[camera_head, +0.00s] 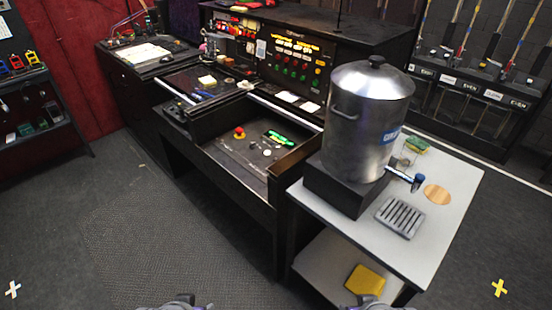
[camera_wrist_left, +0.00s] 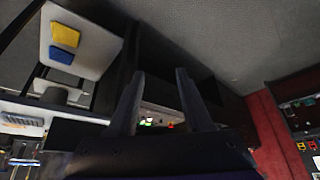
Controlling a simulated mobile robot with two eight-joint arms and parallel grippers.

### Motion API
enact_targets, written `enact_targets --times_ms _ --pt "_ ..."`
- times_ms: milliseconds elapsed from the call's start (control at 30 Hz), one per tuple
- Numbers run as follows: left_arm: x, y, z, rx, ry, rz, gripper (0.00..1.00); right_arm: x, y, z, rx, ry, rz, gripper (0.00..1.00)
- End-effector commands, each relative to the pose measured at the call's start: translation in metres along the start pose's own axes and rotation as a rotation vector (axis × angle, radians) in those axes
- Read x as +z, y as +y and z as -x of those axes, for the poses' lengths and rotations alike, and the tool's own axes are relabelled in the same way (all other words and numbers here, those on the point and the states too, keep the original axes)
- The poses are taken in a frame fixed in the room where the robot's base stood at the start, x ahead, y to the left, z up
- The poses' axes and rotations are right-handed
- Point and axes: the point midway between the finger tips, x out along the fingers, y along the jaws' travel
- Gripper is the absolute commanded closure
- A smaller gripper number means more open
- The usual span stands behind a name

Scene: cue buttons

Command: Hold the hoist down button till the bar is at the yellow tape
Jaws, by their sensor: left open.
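A black control panel (camera_head: 292,65) with rows of red, green and yellow buttons stands upright at the back of the desk in the head view. Its labels are too small to read, so I cannot tell which button is hoist down. I cannot make out the bar or the yellow tape for sure. My left gripper (camera_wrist_left: 157,85) is open and empty in the left wrist view, its two dark fingers apart. Beyond them lies a tray with small green and red items. Only bits of my arms show at the head view's bottom edge; the right fingers are out of sight.
An open drawer (camera_head: 215,150) holds a red knob (camera_head: 239,133) and green pieces (camera_head: 279,138). A steel urn (camera_head: 368,120) stands on a white side table (camera_head: 455,195), right of the desk. A rod rack (camera_head: 470,95) stands behind. Floor in front is clear.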

Motion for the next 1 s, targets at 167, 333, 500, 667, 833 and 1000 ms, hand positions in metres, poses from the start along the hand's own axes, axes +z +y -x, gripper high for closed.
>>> enact_targets --times_ms 167,333,500,667,833,1000 --pt "-0.0002 0.0 0.0001 0.0 0.0 0.0 0.5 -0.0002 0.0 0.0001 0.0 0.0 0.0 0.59" --pt "-0.0002 0.0 0.0001 0.0 0.0 0.0 0.72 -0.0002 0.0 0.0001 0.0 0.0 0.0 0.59" --pt "-0.0002 0.0 0.0001 0.0 0.0 0.0 1.0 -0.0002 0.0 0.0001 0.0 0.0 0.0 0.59" --pt "-0.0002 0.0 0.0001 0.0 0.0 0.0 1.0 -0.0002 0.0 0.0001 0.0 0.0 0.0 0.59" --pt "-0.0002 0.0 0.0001 0.0 0.0 0.0 1.0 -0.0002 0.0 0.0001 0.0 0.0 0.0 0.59" --pt "-0.0002 0.0 0.0001 0.0 0.0 0.0 1.0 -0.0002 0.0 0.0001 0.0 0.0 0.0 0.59"
